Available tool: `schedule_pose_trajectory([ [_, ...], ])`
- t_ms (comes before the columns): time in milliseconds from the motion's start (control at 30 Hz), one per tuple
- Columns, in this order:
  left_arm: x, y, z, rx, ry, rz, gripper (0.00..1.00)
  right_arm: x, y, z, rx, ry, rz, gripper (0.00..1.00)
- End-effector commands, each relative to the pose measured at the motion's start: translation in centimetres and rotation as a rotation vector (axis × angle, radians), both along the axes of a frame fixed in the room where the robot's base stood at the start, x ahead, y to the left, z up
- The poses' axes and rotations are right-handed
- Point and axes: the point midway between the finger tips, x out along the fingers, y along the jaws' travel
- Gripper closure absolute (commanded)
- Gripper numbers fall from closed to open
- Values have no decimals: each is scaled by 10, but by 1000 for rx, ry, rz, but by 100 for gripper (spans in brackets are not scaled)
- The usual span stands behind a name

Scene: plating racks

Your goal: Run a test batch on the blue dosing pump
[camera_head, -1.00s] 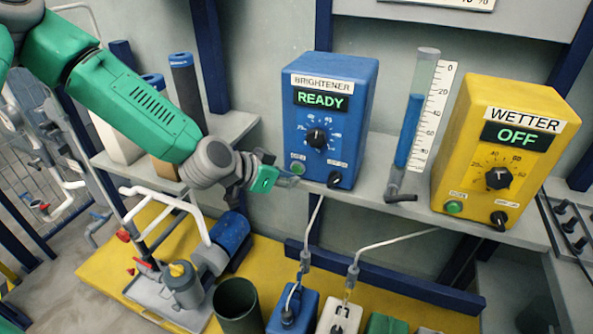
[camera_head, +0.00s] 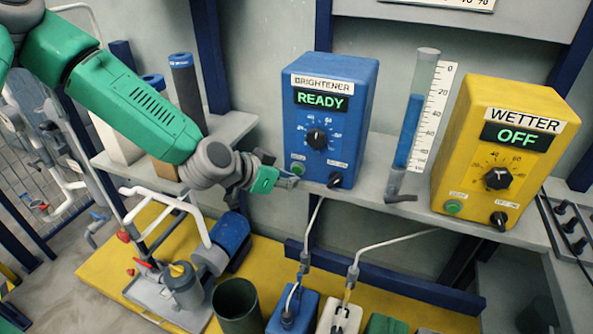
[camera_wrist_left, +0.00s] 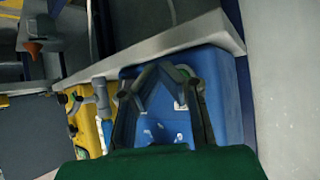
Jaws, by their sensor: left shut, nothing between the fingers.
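The blue dosing pump (camera_head: 352,105) stands on a grey shelf, labelled BRIGHTENER, with its display (camera_head: 321,100) reading READY. It has a black dial (camera_head: 317,138), a green button (camera_head: 298,168) at its lower left and a black switch (camera_head: 335,180) at its lower right. My left gripper (camera_head: 291,182) is shut and empty, its tips just below and left of the green button. I cannot tell whether they touch the pump. In the left wrist view the closed fingers (camera_wrist_left: 158,70) lie in front of the pump's blue face (camera_wrist_left: 225,85). My right gripper is out of view.
A measuring cylinder (camera_head: 412,125) with blue liquid stands right of the pump. The yellow WETTER pump (camera_head: 475,120) beside it reads OFF. White hoses (camera_head: 315,220) run down to containers, including a blue one (camera_head: 290,318). A dark bin (camera_head: 237,305) stands below my left gripper.

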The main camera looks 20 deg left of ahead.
Motion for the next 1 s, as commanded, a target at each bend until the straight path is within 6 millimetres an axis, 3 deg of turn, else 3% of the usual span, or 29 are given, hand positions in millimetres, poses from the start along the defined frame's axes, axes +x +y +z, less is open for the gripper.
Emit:
schedule_pose_trajectory([
  [1000,10,0,2,0,0,0,100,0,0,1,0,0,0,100],
])
